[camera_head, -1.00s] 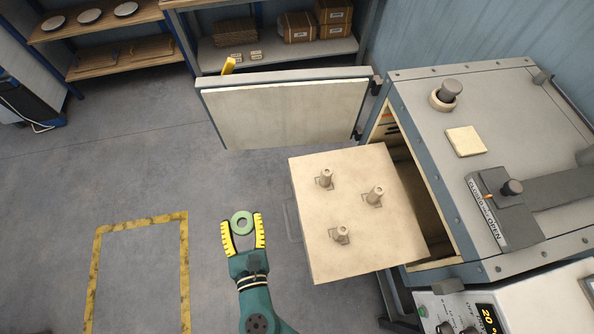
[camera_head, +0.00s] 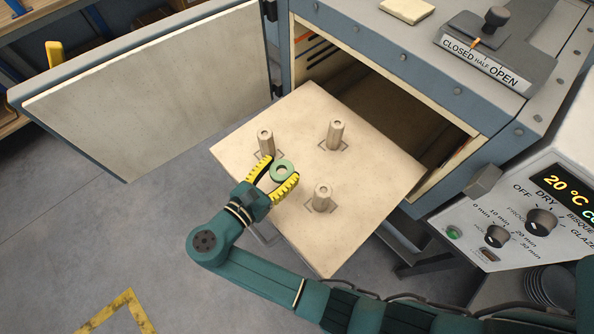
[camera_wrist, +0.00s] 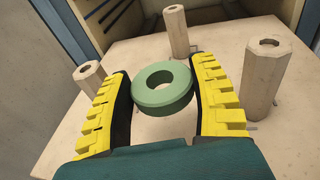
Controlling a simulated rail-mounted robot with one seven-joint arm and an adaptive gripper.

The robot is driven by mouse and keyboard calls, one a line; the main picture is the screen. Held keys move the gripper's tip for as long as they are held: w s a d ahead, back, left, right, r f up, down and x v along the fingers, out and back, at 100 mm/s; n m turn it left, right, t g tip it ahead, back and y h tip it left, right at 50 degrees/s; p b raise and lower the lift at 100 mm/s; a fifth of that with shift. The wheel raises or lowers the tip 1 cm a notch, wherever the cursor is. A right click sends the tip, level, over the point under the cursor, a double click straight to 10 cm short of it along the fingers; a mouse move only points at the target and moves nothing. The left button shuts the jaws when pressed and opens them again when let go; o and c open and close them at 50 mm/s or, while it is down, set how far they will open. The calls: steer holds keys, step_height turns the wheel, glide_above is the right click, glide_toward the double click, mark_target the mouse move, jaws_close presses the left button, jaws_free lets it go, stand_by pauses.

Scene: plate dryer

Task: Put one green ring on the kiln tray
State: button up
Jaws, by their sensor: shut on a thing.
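My gripper (camera_head: 277,178) is shut on a green ring (camera_head: 283,164) between its yellow-padded fingers. The ring also shows in the wrist view (camera_wrist: 164,96), its flat face and hole turned up. The kiln tray (camera_head: 337,228) is a pale square slab with several hollow posts: a left post (camera_head: 266,142), a back post (camera_head: 335,135) and a front post (camera_head: 322,197). The gripper holds the ring over the tray, between the posts and around none of them. The exact height above the tray is hard to tell.
The kiln door (camera_head: 160,85) stands open at the left. The kiln opening (camera_head: 365,95) is behind the tray. A control panel (camera_head: 520,215) is at the right, and stacked plates (camera_head: 548,288) sit at the lower right. My arm crosses the lower part of the head view.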

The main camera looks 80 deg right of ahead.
step_height(320, 180, down, 9)
steer(key=b, duration=0.3)
steer(key=shift+r+b, duration=0.2)
steer(key=shift+b, duration=0.1)
steer(key=shift+r, duration=0.1)
steer(key=o, duration=1.1)
steer(key=shift+o, duration=0.2)
steer(key=p+v, duration=0.8)
steer(key=v, duration=0.4)
